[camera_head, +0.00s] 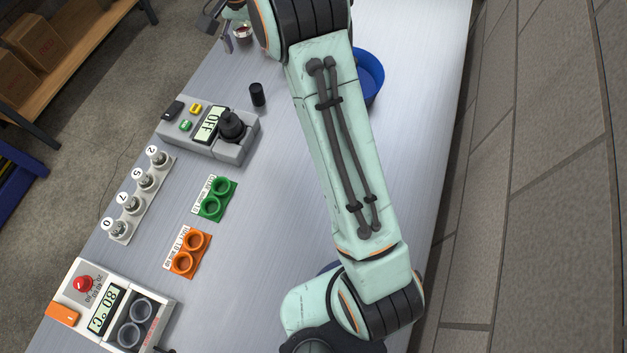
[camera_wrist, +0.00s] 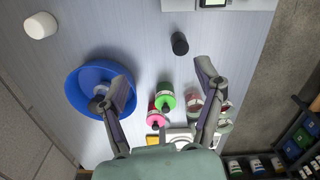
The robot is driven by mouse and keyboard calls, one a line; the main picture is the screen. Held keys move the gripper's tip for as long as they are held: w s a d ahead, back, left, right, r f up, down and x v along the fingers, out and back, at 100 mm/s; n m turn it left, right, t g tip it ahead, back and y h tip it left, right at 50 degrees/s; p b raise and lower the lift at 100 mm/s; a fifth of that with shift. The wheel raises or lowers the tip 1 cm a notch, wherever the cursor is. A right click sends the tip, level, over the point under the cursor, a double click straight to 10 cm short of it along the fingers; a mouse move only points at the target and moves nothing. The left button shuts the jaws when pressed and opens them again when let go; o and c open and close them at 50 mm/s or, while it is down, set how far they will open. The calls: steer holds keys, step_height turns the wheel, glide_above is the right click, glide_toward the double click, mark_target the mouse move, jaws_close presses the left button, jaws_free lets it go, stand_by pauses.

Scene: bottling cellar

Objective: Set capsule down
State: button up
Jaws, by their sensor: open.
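A small black cylinder (camera_head: 257,94), which may be the capsule, stands upright on the bench beside the grey device with the OFF display. It also shows in the wrist view (camera_wrist: 180,43), apart from my fingers. My gripper (camera_wrist: 163,84) is open in the wrist view, its two fingers spread wide with nothing held between them. In the head view, only part of my gripper shows at the top edge, beyond the black cylinder; the rest is cut off or hidden by my arm.
A blue bowl (camera_wrist: 81,72) with something grey in it stands left of my gripper. A white cylinder (camera_wrist: 40,25) is farther left. Green (camera_wrist: 165,97) and pink (camera_wrist: 156,117) round items lie below. The OFF device (camera_head: 205,125), green holder (camera_head: 215,199) and orange holder (camera_head: 187,254) occupy the bench.

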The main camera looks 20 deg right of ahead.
steer(key=s+r+n, duration=0.2)
steer(key=s+r, duration=0.4)
steer(key=s, duration=0.5)
steer(key=s+a+f+n, duration=0.1)
steer(key=s+n, duration=0.1)
steer(key=s, duration=1)
steer(key=s+a+f+n, duration=0.1)
steer(key=s+f+n, duration=0.1)
steer(key=s, duration=0.9)
steer(key=shift+s+a+n+y, duration=0.15)
steer(key=shift+s+n+y, duration=0.25)
steer(key=shift+n, duration=0.4)
